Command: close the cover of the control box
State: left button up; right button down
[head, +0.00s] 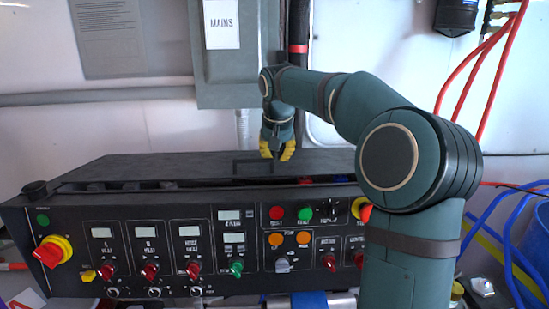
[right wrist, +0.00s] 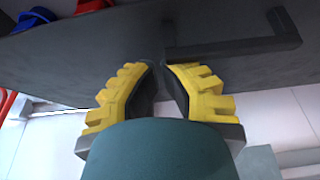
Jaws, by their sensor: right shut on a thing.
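The control box (head: 150,215) is a wide black panel with knobs, buttons and small displays. Its dark cover (head: 130,168) lies low over the top, with a gap along the front edge through which red and blue parts show. The cover has a bar handle (head: 238,167), which also shows in the right wrist view (right wrist: 245,45). My right gripper (head: 277,154) has yellow fingers and is over the cover at the handle's right end. In the right wrist view its fingertips (right wrist: 165,66) are close together, shut on the handle's end. My left gripper is not in view.
A grey box marked MAINS (head: 225,65) hangs on the wall behind the cover. Red hoses (head: 490,70) and blue hoses (head: 500,235) run at the right. A red and yellow switch (head: 52,252) sticks out at the panel's left. My right arm crosses the panel's right side.

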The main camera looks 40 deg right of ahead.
aim_at(277, 174)
jog(key=s+a, duration=0.1)
jog(key=s, duration=0.1)
jog(key=s+a+r+b, duration=0.1)
jog(key=s+a, duration=0.1)
jog(key=shift+a, duration=0.25)
jog(key=shift+s+a+f, duration=0.1)
jog(key=shift+s, duration=0.05)
